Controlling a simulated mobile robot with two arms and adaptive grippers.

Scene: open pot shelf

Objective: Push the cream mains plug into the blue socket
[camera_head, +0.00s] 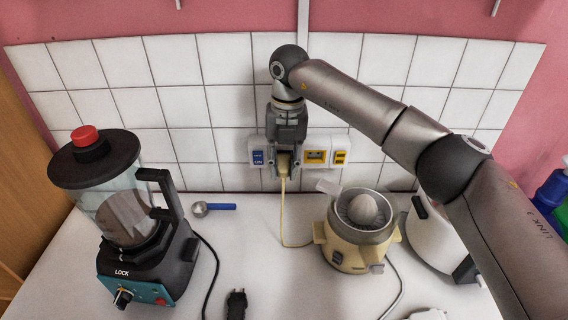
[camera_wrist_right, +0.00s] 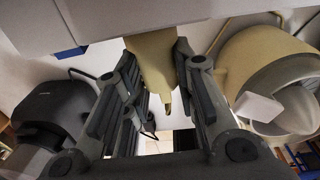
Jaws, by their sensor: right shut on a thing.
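The cream mains plug (camera_head: 283,160) is between the fingers of my right gripper (camera_head: 283,170), in front of the white socket strip on the tiled wall. In the right wrist view the cream plug (camera_wrist_right: 155,58) narrows toward its cord, and both fingers of the right gripper (camera_wrist_right: 158,85) press its sides. My left gripper is out of view.
A yellow socket (camera_head: 315,157) and yellow switch are right of the gripper. The cream cord runs down to the cream juicer (camera_head: 352,235). A blender (camera_head: 130,225), a blue-handled scoop (camera_head: 215,207), a black plug (camera_head: 236,304) and a white appliance (camera_head: 432,235) stand or lie on the counter.

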